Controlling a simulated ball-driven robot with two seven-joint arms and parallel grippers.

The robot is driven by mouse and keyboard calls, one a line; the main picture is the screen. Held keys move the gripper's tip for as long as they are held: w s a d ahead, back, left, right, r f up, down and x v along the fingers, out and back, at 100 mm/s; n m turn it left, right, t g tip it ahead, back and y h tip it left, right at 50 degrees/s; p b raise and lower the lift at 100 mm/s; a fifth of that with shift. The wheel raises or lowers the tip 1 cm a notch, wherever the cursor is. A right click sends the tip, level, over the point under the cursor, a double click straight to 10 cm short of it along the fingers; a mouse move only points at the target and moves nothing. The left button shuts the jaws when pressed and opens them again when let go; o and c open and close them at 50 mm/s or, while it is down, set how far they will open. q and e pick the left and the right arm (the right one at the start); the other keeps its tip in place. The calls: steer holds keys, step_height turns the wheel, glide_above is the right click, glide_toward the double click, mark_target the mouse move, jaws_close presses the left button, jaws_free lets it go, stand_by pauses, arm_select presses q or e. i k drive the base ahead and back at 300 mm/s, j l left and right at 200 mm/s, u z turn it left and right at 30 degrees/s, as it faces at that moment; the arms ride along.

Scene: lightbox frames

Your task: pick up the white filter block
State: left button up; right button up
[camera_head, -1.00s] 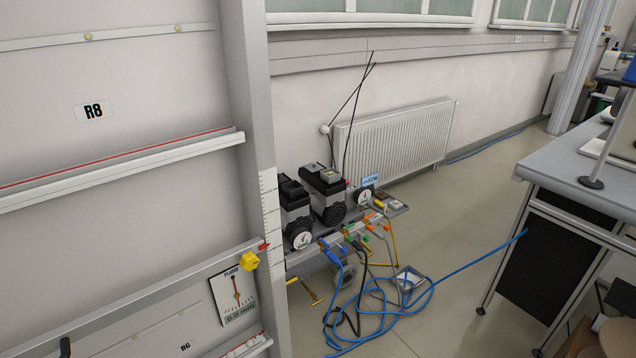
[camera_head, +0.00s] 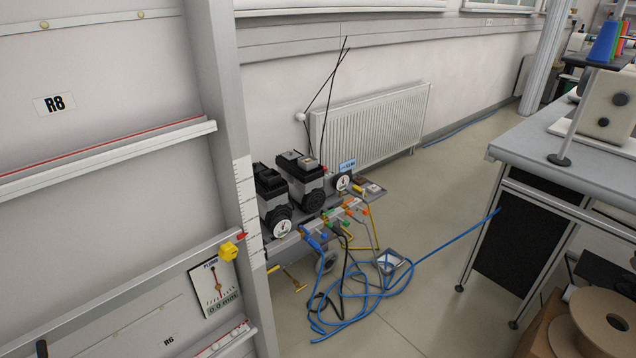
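I cannot pick out the white filter block with certainty. A small pale piece (camera_head: 373,188) lies at the right end of the equipment cart (camera_head: 300,232) by the wall, too small to identify. A grey, open tray-like thing (camera_head: 390,261) with something pale in it sits on the floor in front of the cart. Neither of my grippers is in view.
A blue hose (camera_head: 360,290) lies coiled on the floor and runs right to a grey table (camera_head: 560,160). A white panel wall (camera_head: 110,150) closes off the left. Spools (camera_head: 598,322) stand at the lower right. The floor between cart and table is mostly clear.

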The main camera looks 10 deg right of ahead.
mark_target(372, 188)
steer(key=i+l+z, duration=0.3)
steer(key=i, duration=0.15)
steer(key=i+l+z, duration=0.3)
steer(key=i, duration=0.15)
steer(key=i+z, duration=0.25)
steer(key=i, duration=0.75)
